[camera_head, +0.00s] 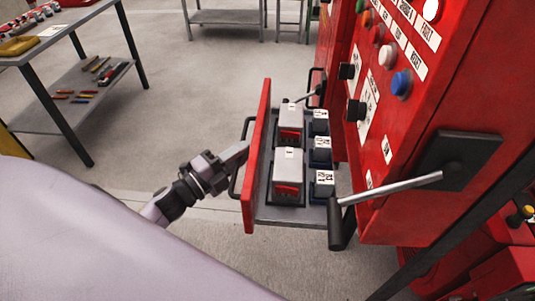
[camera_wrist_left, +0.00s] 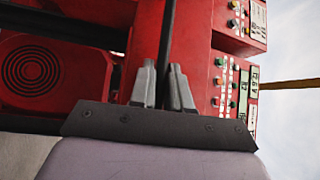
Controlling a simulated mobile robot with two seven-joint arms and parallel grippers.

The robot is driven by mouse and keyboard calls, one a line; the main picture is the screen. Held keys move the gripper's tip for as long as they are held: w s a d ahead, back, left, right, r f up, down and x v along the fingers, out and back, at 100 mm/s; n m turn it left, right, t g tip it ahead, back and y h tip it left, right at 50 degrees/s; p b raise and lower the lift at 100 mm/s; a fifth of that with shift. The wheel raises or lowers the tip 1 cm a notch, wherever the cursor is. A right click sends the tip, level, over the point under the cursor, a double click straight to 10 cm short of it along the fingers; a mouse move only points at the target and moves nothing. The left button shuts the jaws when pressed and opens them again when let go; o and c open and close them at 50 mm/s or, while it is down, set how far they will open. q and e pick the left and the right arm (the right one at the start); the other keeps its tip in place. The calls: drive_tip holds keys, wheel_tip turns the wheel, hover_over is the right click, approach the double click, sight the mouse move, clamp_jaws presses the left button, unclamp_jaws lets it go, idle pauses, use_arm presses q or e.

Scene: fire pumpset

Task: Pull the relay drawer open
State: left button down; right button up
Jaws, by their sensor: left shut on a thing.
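The relay drawer (camera_head: 258,180) stands out from the red cabinet (camera_head: 405,125), its inside showing. Its red front panel faces left and carries a black loop handle (camera_head: 236,184). My left gripper (camera_head: 240,152) reaches in from the left and is shut on the handle. In the left wrist view its fingertips (camera_wrist_left: 166,82) close around the dark handle bar (camera_wrist_left: 168,40). The drawer holds two boxy relays (camera_head: 289,165) with red lower parts and a column of labelled dark-blue sockets (camera_head: 320,150). My right gripper is not in view.
A lever with a grey rod (camera_head: 392,189) and black grip juts from the cabinet over the drawer's near right corner. Buttons and knobs line the cabinet face. A workbench (camera_head: 68,45) with tools stands at the left. The floor between is clear.

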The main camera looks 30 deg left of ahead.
use_arm(q)
drive_tip(key=shift+s+a, duration=0.25)
drive_tip(key=shift+a, duration=0.35)
drive_tip(key=shift+s+a, duration=0.25)
drive_tip(key=shift+a, duration=0.35)
drive_tip(key=shift+s+a, duration=0.25)
drive_tip(key=shift+a, duration=0.35)
drive_tip(key=c, duration=1.2)
unclamp_jaws()
drive_tip(key=b+v, duration=0.1)
drive_tip(key=v, duration=0.6)
